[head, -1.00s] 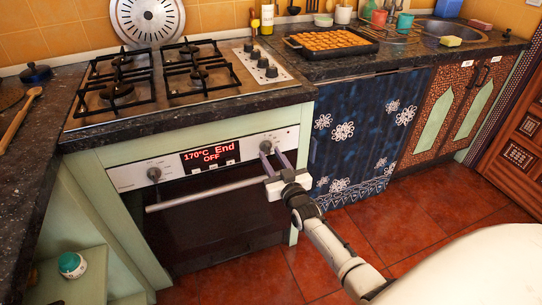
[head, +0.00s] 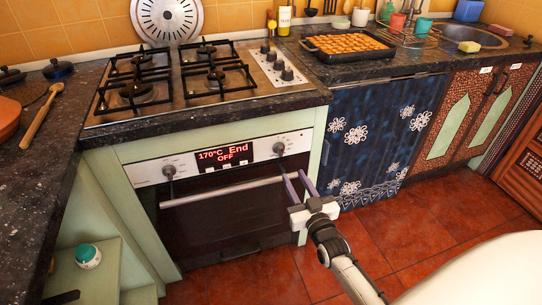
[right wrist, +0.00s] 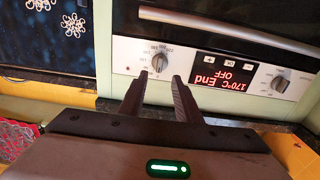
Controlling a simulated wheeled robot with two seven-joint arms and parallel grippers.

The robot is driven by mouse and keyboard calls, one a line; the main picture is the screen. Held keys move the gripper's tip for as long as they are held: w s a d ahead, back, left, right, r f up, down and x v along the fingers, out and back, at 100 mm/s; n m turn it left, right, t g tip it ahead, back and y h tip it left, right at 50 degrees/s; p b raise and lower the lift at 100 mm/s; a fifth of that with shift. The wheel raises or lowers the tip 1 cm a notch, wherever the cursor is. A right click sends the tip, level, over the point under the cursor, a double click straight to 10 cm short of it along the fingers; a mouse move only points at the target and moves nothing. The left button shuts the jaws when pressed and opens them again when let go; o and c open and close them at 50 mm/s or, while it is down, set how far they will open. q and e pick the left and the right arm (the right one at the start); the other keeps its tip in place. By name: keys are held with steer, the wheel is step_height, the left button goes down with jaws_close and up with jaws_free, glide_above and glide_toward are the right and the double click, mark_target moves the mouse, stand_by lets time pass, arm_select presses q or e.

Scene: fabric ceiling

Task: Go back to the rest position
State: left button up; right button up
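My right gripper (head: 295,174) is in front of the oven's right side, below and right of the right oven knob (head: 279,149). Its two fingers are apart with nothing between them. In the right wrist view the open fingers (right wrist: 157,77) point at the control panel, and a knob (right wrist: 163,59) shows just beyond the tips. The oven (head: 225,215) has its door closed, and its display (head: 224,156) reads "170°C End OFF". My left gripper is in neither current view.
The oven door handle (head: 215,190) sticks out close to the left of my right gripper. A tray of food (head: 348,44) stands on the counter at the back right. A wooden spoon (head: 42,116) lies on the left counter. The red tiled floor (head: 375,235) is clear at right.

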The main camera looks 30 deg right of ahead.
steer(key=s+a+f+n+g+y, duration=0.2)
steer(key=s+a+f+g+y, duration=0.1)
steer(key=s+a, duration=0.8)
steer(key=s+a+f+n+g+y, duration=0.2)
steer(key=s+a+f+g+y, duration=0.2)
steer(key=s+a+f, duration=0.4)
steer(key=s+a+g, duration=0.1)
steer(key=s+a, duration=0.2)
steer(key=s, duration=0.3)
steer(key=shift+s+n+g, duration=0.15)
steer(key=shift+n+g, duration=0.25)
